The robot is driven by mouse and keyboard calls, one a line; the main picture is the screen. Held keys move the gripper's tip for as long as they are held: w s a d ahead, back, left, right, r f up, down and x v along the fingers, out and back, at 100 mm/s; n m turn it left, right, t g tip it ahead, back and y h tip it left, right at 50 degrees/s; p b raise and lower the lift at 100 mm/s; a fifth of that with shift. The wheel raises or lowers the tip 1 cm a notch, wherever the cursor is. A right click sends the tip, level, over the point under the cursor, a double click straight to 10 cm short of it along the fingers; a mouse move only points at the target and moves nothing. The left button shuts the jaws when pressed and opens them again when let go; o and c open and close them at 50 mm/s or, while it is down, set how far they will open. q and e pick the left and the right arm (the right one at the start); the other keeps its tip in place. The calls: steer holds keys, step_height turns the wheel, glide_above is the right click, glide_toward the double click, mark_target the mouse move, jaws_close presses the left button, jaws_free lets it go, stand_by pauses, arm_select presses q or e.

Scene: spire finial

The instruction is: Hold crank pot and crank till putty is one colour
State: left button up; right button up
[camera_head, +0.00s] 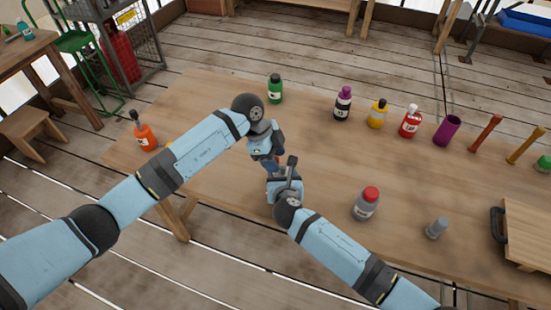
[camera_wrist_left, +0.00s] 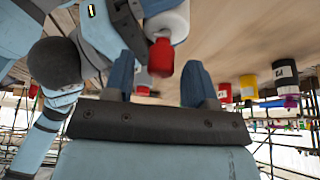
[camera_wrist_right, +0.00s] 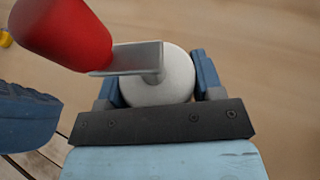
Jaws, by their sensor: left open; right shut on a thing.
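The crank pot (camera_wrist_right: 160,88) is a pale round pot with a flat metal crank arm and a red knob (camera_wrist_right: 65,32). My right gripper (camera_wrist_right: 158,85) is shut on the pot, one finger on each side. In the left wrist view the pot (camera_wrist_left: 167,22) is at the top with its red knob (camera_wrist_left: 161,57) hanging between and beyond the fingers of my left gripper (camera_wrist_left: 158,80). That gripper is open, and the knob looks close but not clasped. In the head view my left gripper (camera_head: 272,160) and right gripper (camera_head: 284,180) meet and mostly hide the pot. The putty is not visible.
A grey bottle with a red cap (camera_head: 367,203) and a small grey cup (camera_head: 437,228) stand right of my grippers. An orange bottle (camera_head: 145,136) is at left. The table between is clear.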

arm_select(q)
steer(key=shift+s+d+f, duration=0.1)
steer(key=shift+d+f, duration=0.05)
steer(key=shift+f, duration=0.3)
steer(key=c, duration=0.9)
steer(key=shift+c, duration=0.2)
steer(key=m, duration=0.2)
steer(key=w+m+g, duration=0.1)
steer(key=m, duration=0.1)
steer(key=shift+d+y, duration=0.1)
steer(key=shift+y, duration=0.3)
steer(key=shift+w+d+m+g+y, duration=0.1)
steer(key=shift+m+g+y, duration=0.2)
steer(key=shift+m, duration=0.65)
steer(key=shift+w+d+m+g+y, duration=0.15)
steer(key=shift+m+g, duration=0.25)
steer(key=shift+m, duration=0.55)
steer(key=shift+a, duration=0.1)
